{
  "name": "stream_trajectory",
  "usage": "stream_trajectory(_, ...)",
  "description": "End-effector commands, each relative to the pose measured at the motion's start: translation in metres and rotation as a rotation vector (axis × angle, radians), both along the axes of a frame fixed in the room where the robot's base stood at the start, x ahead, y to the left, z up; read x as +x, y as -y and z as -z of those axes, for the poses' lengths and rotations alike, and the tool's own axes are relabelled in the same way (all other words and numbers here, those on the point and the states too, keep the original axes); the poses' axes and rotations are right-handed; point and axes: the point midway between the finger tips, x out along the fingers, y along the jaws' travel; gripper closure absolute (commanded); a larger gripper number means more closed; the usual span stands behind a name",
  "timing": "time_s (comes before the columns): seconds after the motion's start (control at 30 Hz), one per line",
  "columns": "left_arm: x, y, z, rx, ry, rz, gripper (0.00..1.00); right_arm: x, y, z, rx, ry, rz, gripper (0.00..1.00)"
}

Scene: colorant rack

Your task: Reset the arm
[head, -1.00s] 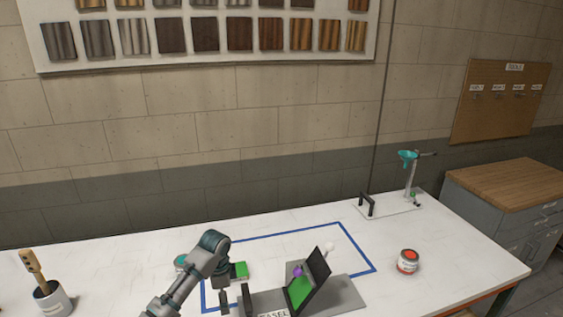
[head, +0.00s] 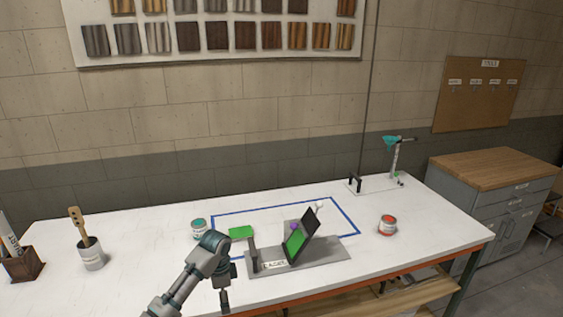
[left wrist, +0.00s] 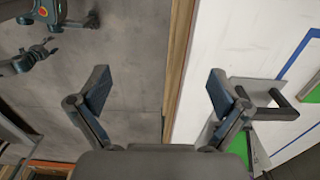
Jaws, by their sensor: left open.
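My left gripper (head: 224,298) hangs at the front edge of the white table in the head view, in front of the easel. In the left wrist view its two fingers (left wrist: 157,92) are wide apart with nothing between them, over the floor and the table edge. The grey easel (head: 322,254) with a black and green panel (head: 300,240) stands on the table; part of it shows at the right of the left wrist view. What looks like my right gripper (left wrist: 45,52) shows small at the upper left of the left wrist view; its jaws are unclear.
A lower shelf (head: 375,298) lies under the table. The right front tabletop is clear.

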Motion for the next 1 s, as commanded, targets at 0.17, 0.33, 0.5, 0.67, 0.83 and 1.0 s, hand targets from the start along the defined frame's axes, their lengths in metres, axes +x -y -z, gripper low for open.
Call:
stream_trajectory(0.17, -0.001, 0.005, 0.035, -0.020, -0.002, -0.033, 0.00, -0.002, 0.000, 0.000, 0.000, -0.002, 0.000, 0.40)
stream_trajectory(0.33, -0.003, 0.011, 0.072, -0.044, 0.005, -0.078, 0.00, 0.000, 0.001, 0.000, -0.001, 0.000, 0.000, 0.40)
stream_trajectory(0.5, -0.012, 0.017, 0.126, -0.078, 0.012, -0.147, 0.00, 0.003, 0.001, -0.001, -0.001, 0.005, 0.000, 0.40)
stream_trajectory(0.67, -0.028, 0.025, 0.197, -0.114, 0.017, -0.243, 0.00, 0.002, 0.001, 0.000, -0.001, 0.003, 0.000, 0.40)
stream_trajectory(0.83, -0.075, 0.030, 0.307, -0.161, 0.021, -0.414, 0.00, -0.002, 0.001, 0.000, -0.001, -0.002, 0.000, 0.40)
stream_trajectory(1.0, -0.150, 0.026, 0.413, -0.185, 0.035, -0.609, 0.00, -0.006, 0.001, 0.001, -0.001, -0.007, 0.000, 0.40)
